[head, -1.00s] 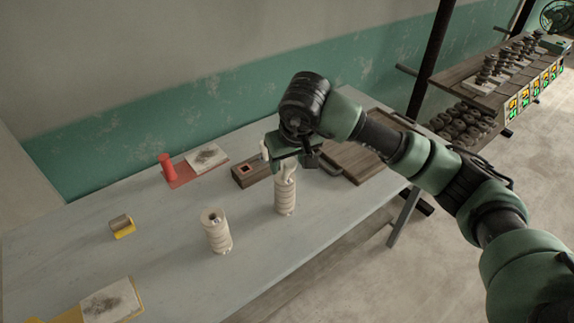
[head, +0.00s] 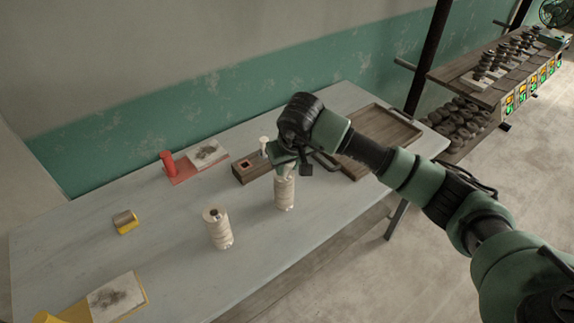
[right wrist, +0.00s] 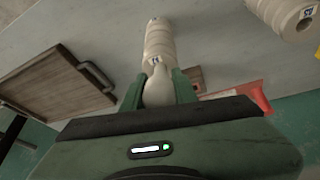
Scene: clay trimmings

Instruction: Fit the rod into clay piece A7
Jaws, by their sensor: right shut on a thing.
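My right gripper (head: 287,170) is shut on a pale rod (right wrist: 158,88) with a rounded, bulbous end. The rod lines up with the top of a cream, ribbed clay cylinder (head: 285,193), which stands upright on the table. The same cylinder shows beyond the fingers in the right wrist view (right wrist: 160,42). The rod's lower end is hidden, so how far it sits inside the clay cannot be told. A second ribbed clay cylinder (head: 218,230) with a hole in its top stands to the left. It carries a small label (right wrist: 306,13) that I cannot read. My left gripper is out of view.
A wooden block (head: 250,170) with a square hole and a pale peg (head: 263,146) stands behind the cylinder.

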